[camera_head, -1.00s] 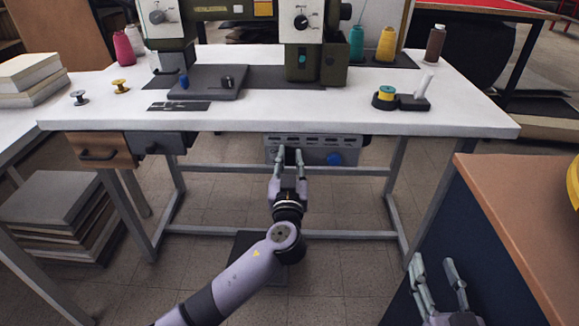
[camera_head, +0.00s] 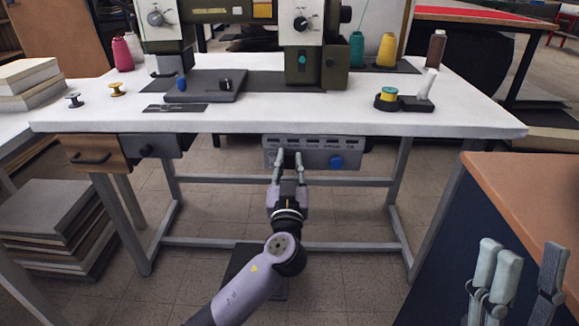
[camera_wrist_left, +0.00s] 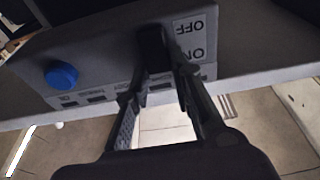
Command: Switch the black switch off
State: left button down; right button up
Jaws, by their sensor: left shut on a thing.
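The black switch (camera_wrist_left: 152,46) is on a grey control box under the sewing table, next to a white label reading OFF and ON, upside down in the left wrist view. My left gripper (camera_wrist_left: 158,68) is at the box with its fingers closed on either side of the switch. In the head view the left gripper (camera_head: 290,152) reaches the front of the control box (camera_head: 315,143), and its fingers hide the switch there. My right gripper (camera_head: 520,268) is at the lower right with its fingers apart, holding nothing visible.
A blue knob (camera_head: 336,162) sits on the same box, right of my left gripper in the head view. The white table (camera_head: 300,118) overhangs the box and bears a sewing machine. A brown-topped cabinet (camera_head: 530,185) stands beside my right gripper.

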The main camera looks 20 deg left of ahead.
pick_arm(q)
jog(key=shift+d, duration=0.15)
jog(key=c, duration=1.6)
grip_release()
jog(key=shift+o, duration=1)
jog(key=v, duration=1.2)
